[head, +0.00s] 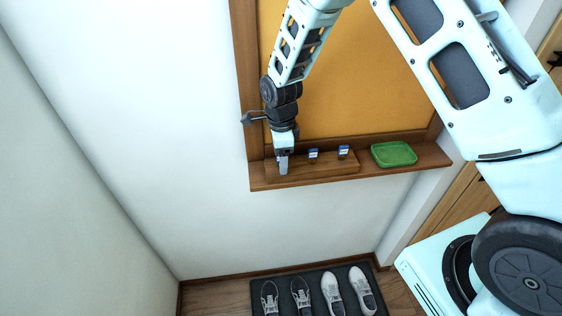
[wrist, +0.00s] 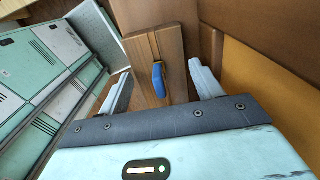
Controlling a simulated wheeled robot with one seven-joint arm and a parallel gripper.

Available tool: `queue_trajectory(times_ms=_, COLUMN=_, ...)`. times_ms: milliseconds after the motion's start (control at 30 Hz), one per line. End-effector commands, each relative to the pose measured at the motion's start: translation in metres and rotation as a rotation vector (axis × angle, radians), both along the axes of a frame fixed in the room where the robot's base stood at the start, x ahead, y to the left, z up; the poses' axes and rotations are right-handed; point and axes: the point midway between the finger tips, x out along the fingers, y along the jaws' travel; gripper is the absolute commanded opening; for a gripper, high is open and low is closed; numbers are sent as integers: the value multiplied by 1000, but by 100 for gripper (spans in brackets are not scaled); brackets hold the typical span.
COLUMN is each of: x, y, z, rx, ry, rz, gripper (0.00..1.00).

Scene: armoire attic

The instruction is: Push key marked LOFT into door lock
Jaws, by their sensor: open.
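A wooden block (head: 335,168) on the shelf holds two small blue-and-white items (head: 313,155) (head: 344,151), which look like key heads or tags. Their markings are too small to read, so I cannot tell which is LOFT. My gripper (head: 283,166) is at the block's left end, pointing down. In the wrist view its fingers (wrist: 160,70) are apart, with a blue key handle (wrist: 158,82) in view between them, standing in a slot of the block (wrist: 172,48). Nothing is held. No door lock can be made out.
The shelf (head: 432,157) below an orange board (head: 345,95) also bears a green tray (head: 394,153) to the right. Wooden doors (head: 458,212) with dark handles stand at the right. Several shoes lie on a dark mat (head: 316,288) on the floor. White wall lies left.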

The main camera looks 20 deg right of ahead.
Motion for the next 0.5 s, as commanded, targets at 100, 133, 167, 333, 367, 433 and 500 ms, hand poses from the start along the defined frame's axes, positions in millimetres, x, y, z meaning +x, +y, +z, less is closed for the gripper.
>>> queue_trajectory(times_ms=100, x=0, y=0, z=0, rx=0, ry=0, rz=0, gripper=54)
queue_trajectory(times_ms=133, x=0, y=0, z=0, rx=0, ry=0, rz=0, gripper=46)
queue_trajectory(times_ms=167, x=0, y=0, z=0, rx=0, ry=0, rz=0, gripper=38)
queue_trajectory(times_ms=333, x=0, y=0, z=0, rx=0, ry=0, rz=0, gripper=0)
queue_trajectory(times_ms=367, x=0, y=0, z=0, rx=0, ry=0, rz=0, gripper=0)
queue_trajectory(times_ms=433, x=0, y=0, z=0, rx=0, ry=0, rz=0, gripper=0)
queue_trajectory(times_ms=500, x=0, y=0, z=1, rx=0, ry=0, rz=0, gripper=0)
